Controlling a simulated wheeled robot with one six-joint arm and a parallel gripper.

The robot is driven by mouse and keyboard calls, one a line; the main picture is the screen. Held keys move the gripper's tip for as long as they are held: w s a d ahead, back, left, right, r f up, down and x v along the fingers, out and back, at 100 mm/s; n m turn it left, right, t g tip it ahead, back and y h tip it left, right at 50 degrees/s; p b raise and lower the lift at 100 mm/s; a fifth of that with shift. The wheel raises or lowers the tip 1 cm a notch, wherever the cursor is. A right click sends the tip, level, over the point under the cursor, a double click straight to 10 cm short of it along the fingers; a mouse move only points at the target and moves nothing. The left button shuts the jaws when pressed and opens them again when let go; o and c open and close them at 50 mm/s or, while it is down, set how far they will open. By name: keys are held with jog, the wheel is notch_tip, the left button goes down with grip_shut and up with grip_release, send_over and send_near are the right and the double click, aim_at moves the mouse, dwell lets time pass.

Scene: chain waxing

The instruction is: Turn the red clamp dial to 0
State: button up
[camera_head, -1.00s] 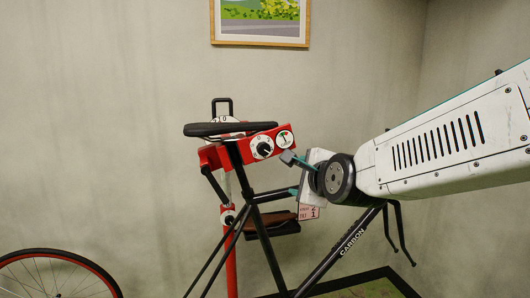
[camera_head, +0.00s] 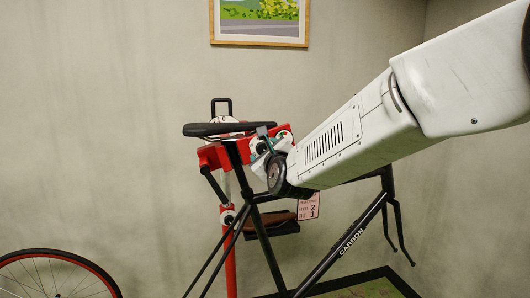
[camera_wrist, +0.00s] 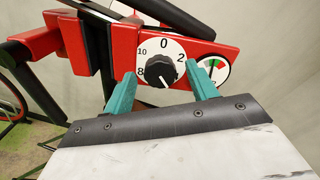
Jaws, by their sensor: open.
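The red clamp (camera_wrist: 85,50) holds the bike and carries a white dial face with a black knob (camera_wrist: 160,70). In the wrist view, 0 is at the top of the face, 2 at the right, and 10 and 8 at the left. The white mark on the knob points down and slightly right, away from 0. My gripper (camera_wrist: 160,75) is open. Its teal fingers are either side of the knob, apparently not gripping it. The lower numbers are partly hidden. In the head view, my gripper (camera_head: 264,143) is in front of the clamp (camera_head: 212,156) and largely covers the dial.
A gauge with a green and red scale (camera_wrist: 214,71) sits right of the dial, close to the right finger. The black saddle (camera_head: 230,128) is just above the clamp. The dark bike frame (camera_head: 340,255) extends below my arm. A wheel (camera_head: 55,275) stands at the lower left.

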jog(key=c, duration=1)
jog(key=shift+n, duration=14.1)
jog(key=shift+f, duration=0.1)
jog(key=o, duration=1)
